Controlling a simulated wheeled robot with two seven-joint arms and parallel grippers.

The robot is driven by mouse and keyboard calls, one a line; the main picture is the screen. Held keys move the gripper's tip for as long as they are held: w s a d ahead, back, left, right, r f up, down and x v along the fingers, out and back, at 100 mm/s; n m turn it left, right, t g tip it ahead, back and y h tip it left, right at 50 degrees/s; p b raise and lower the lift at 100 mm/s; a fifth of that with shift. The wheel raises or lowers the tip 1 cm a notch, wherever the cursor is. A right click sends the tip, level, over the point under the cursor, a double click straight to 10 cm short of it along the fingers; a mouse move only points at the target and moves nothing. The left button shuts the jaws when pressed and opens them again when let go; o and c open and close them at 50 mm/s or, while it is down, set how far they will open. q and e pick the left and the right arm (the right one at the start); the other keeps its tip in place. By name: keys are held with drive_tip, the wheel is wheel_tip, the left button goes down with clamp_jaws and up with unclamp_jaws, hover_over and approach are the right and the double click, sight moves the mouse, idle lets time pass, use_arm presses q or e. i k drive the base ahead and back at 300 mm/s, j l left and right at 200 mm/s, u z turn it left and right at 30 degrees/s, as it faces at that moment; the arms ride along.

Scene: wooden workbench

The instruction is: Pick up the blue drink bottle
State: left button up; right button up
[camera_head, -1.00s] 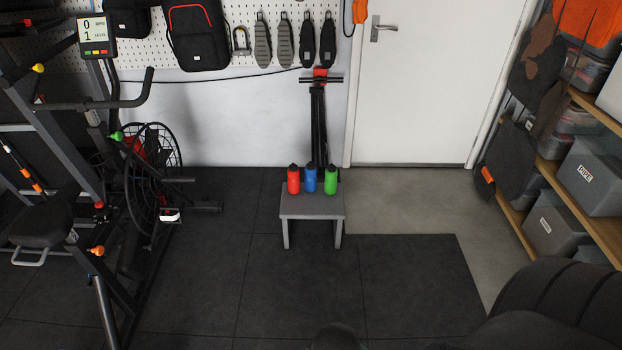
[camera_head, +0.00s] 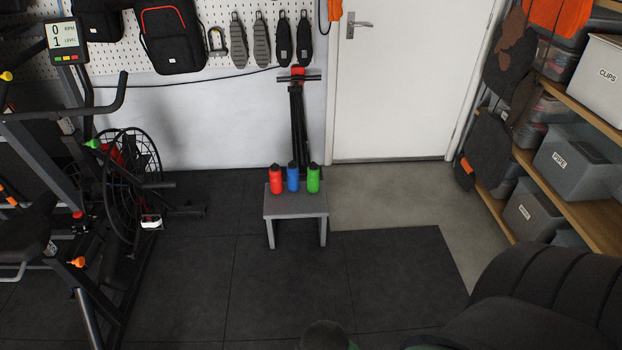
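The blue drink bottle (camera_head: 293,178) stands upright on a small grey stool (camera_head: 296,208) near the wall. It is in the middle of a row, between a red bottle (camera_head: 276,180) on its left and a green bottle (camera_head: 313,179) on its right. The three bottles are close together. Neither of my grippers shows in the head view. The stool is some distance ahead of me.
An exercise bike (camera_head: 70,150) stands on the left. Shelves with grey bins (camera_head: 575,160) line the right side. A white door (camera_head: 400,90) is behind, right of the stool. The dark floor mat (camera_head: 290,290) before the stool is clear.

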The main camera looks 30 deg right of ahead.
sight(293, 168)
drive_tip(key=i+l+z, duration=0.15)
drive_tip(key=i+l, duration=0.3)
drive_tip(key=l, duration=0.3)
drive_tip(key=i+l+z, duration=0.1)
drive_tip(key=i+l, duration=0.4)
drive_tip(key=l, duration=0.2)
drive_tip(key=i+l+z, duration=0.15)
drive_tip(key=i+l, duration=0.35)
drive_tip(key=l, duration=0.15)
